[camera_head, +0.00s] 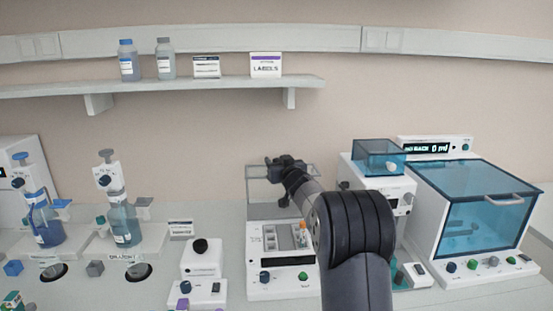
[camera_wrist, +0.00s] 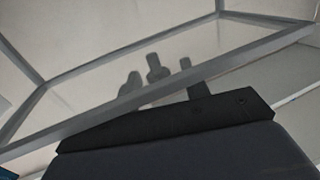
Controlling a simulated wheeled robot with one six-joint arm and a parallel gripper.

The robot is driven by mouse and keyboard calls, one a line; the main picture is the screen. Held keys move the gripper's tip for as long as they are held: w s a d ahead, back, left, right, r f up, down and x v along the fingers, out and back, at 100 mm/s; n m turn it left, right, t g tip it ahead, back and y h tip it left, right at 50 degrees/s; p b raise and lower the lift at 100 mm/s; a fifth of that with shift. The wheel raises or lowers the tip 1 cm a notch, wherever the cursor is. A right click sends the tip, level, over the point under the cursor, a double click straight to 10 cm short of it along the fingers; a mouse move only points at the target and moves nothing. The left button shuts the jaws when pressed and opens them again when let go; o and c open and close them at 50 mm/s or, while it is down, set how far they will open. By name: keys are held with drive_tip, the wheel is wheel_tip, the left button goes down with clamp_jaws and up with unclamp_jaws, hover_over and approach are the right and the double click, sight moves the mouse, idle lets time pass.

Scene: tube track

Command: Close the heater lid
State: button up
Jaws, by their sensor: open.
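The heater (camera_head: 282,285) is a white box in the middle of the bench, with a grey block (camera_head: 284,240) and an orange-marked tube (camera_head: 302,228) on top. Its clear, grey-framed lid (camera_head: 257,172) stands raised at the back. In the wrist view the lid's frame (camera_wrist: 215,57) crosses the picture at a slant, very close. My gripper (camera_head: 285,163) is open, at the lid's upper edge; my arm hides the heater's right part. Grey finger shapes (camera_wrist: 158,75) show at the pane in the wrist view. I cannot tell whether my gripper touches the lid.
Right of my arm stand a machine with a small blue lid (camera_head: 380,157) and a larger white one with a blue clear cover (camera_head: 478,195). Left are a small knobbed device (camera_head: 202,258) and two bottle dispensers (camera_head: 122,220). A shelf (camera_head: 200,86) hangs above.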

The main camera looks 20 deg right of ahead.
drive_tip(key=shift+w, duration=0.45)
drive_tip(key=shift+c, duration=0.5)
clamp_jaws()
